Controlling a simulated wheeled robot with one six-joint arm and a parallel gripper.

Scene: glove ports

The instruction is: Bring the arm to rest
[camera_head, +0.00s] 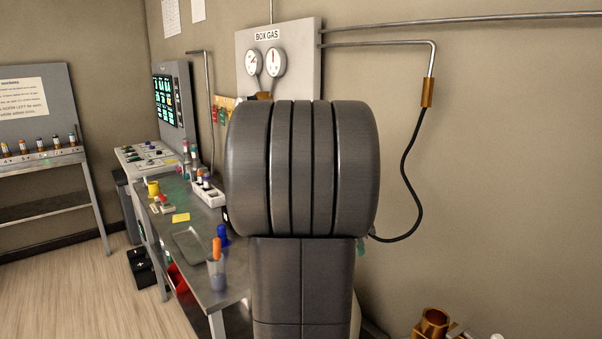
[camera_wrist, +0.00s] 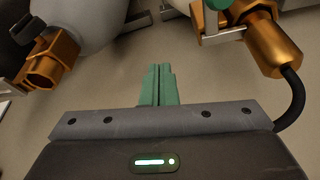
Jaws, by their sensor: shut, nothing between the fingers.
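My gripper (camera_wrist: 158,85) shows in the wrist view with its two green fingers shut together and nothing between them. In the head view my own arm fills the middle of the picture and hides most of the gripper. A brass fitting with a black hose (camera_wrist: 272,45) is close to the right of the fingers in the wrist view. Another brass fitting (camera_wrist: 52,62) is at the left, beside a pale rounded body (camera_wrist: 85,20).
A steel table (camera_head: 205,270) with a tray, cups and a vial rack stands left of my arm. The BOX GAS panel (camera_head: 300,75) is on the wall behind. A black hose (camera_head: 414,170) hangs at the right. The wooden floor (camera_head: 80,290) at the left is mostly clear.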

